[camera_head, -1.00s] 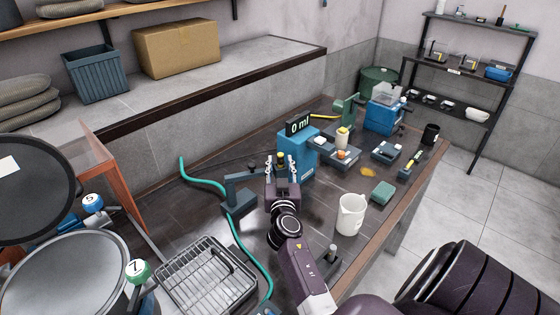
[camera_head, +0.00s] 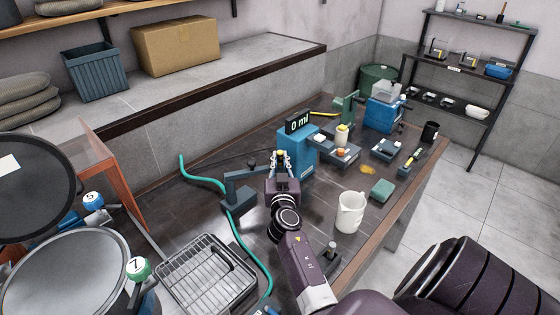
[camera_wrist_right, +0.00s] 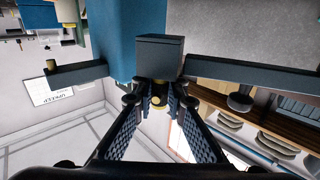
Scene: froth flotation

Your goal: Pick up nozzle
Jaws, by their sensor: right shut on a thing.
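My right gripper (camera_head: 281,157) stands beside the blue box-shaped device (camera_head: 303,158) with the "0 ml" display on the table. Its fingers are drawn together. In the right wrist view my right gripper (camera_wrist_right: 158,98) is closed on a small dark nozzle with a brass-coloured end (camera_wrist_right: 159,104), below a dark block (camera_wrist_right: 159,54). The nozzle is mostly hidden by the fingertips. I cannot tell whether it is apart from the block. My left gripper is not in view.
A dark stand (camera_head: 236,190) and a green hose (camera_head: 204,183) are left of my gripper. A wire rack (camera_head: 205,272) lies at the front. A white jug (camera_head: 350,212) and a green sponge-like block (camera_head: 382,190) are to the right. Small devices fill the table's far end.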

